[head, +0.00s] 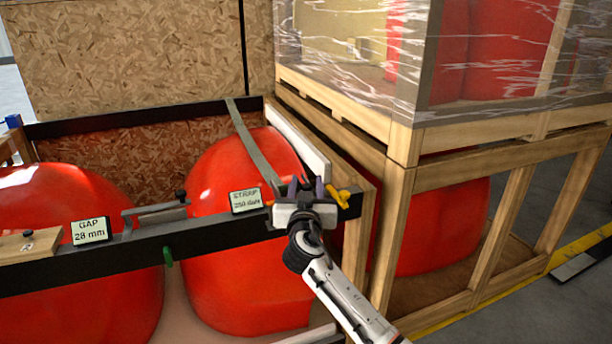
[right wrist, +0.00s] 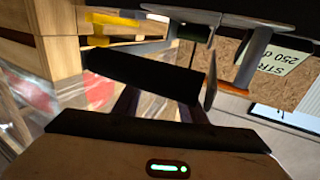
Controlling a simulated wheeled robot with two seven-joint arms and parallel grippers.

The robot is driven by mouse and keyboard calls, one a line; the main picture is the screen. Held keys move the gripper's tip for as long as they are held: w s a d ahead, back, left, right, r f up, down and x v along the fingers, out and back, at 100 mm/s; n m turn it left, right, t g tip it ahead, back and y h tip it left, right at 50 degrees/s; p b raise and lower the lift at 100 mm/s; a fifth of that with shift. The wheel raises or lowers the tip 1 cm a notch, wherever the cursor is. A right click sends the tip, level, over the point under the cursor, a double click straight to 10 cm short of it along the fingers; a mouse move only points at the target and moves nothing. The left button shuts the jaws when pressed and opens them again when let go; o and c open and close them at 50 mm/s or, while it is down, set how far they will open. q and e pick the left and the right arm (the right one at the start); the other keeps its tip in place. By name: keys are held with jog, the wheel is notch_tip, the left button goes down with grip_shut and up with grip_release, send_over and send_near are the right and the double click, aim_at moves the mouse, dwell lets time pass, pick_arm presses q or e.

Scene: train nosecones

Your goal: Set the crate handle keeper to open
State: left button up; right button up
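A yellow lever-like part (head: 338,196) sits at the right end of the dark crossbar (head: 200,238), beside my right gripper (head: 306,188). It also shows at the upper left of the right wrist view (right wrist: 112,22). I cannot tell for certain which part is the handle keeper. In the right wrist view a black bar (right wrist: 140,76) lies across the front of my right gripper (right wrist: 160,105), with a small orange piece (right wrist: 211,76) to its right. My right gripper's fingers stand apart; I see nothing clamped between them. It hides part of the crossbar's end. My left gripper is out of view.
Large red nosecones (head: 235,190) stand behind the crossbar. A grey strap (head: 252,140) runs to its right end. Signs reading GAP (head: 90,231) and STRAP (head: 246,201) stand on it. A wooden frame (head: 396,230) with a film-wrapped crate (head: 480,60) stands close right.

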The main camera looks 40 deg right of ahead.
jog(key=shift+x, duration=1.7)
jog(key=shift+s, duration=0.1)
grip_shut()
